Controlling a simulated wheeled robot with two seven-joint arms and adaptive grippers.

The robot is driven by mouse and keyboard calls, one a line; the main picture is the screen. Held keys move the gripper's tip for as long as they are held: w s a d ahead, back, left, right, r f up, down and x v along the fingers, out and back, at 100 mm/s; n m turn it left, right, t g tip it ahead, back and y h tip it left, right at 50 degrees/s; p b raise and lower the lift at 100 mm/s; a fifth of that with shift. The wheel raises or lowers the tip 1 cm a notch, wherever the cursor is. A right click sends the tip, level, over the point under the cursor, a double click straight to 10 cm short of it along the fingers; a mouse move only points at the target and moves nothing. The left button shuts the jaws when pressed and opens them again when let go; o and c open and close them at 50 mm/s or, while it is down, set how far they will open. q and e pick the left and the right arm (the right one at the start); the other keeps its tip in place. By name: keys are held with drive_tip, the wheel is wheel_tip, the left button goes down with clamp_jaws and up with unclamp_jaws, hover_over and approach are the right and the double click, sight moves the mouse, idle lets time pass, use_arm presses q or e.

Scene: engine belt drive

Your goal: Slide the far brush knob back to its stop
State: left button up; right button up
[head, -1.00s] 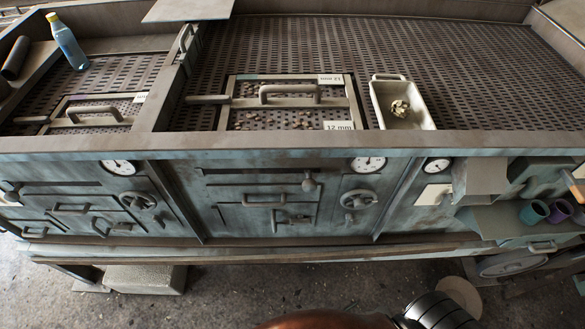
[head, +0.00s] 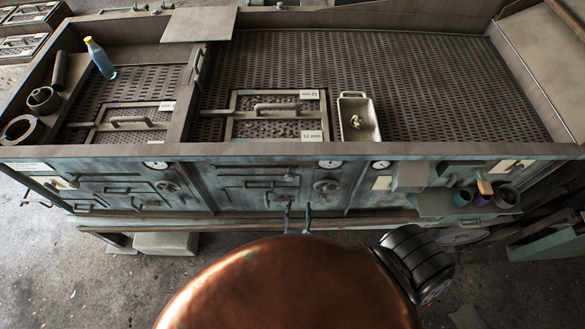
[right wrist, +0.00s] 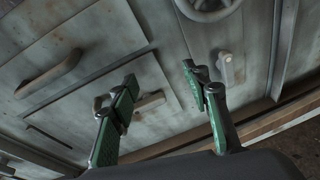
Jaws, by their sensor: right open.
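My right gripper (head: 298,206) is open and empty in front of the middle panel (head: 256,179), low in the head view. Its two green fingers (right wrist: 160,75) reach toward the panel in the right wrist view. A pale horizontal handle (right wrist: 152,103) lies behind and between them, partly hidden by the left finger. A small pale lever (right wrist: 226,70) stands just beyond the right finger. A small knob (head: 291,178) shows on the middle panel above the gripper. I cannot tell for certain which of these is the far brush knob. My left gripper is out of view.
A handwheel (head: 328,186) is right of the gripper and shows in the wrist view (right wrist: 207,6). A curved handle (right wrist: 48,76) is on the left there. Above the panel, a white tray (head: 374,130) rests on the perforated deck (head: 440,90). Cups (head: 462,197) stand at right.

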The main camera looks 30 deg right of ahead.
sight(290, 181)
drive_tip(key=a+r+n+t+p, duration=0.1)
drive_tip(key=r, duration=0.4)
drive_tip(key=a+r+n+t+p, duration=0.1)
drive_tip(key=r, duration=0.4)
drive_tip(key=a+r+t+p, duration=0.1)
drive_tip(key=r, duration=0.4)
drive_tip(key=shift+w+a+n+h, duration=0.25)
drive_tip(key=shift+a+n+h, duration=0.05)
drive_tip(key=shift+a+n, duration=0.1)
drive_tip(key=p+x, duration=0.1)
drive_tip(key=x, duration=0.6)
drive_tip(key=shift+f+p, duration=0.1)
drive_tip(key=shift+p, duration=0.3)
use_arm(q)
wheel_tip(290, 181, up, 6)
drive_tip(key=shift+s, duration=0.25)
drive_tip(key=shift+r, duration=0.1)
use_arm(e)
clamp_jaws()
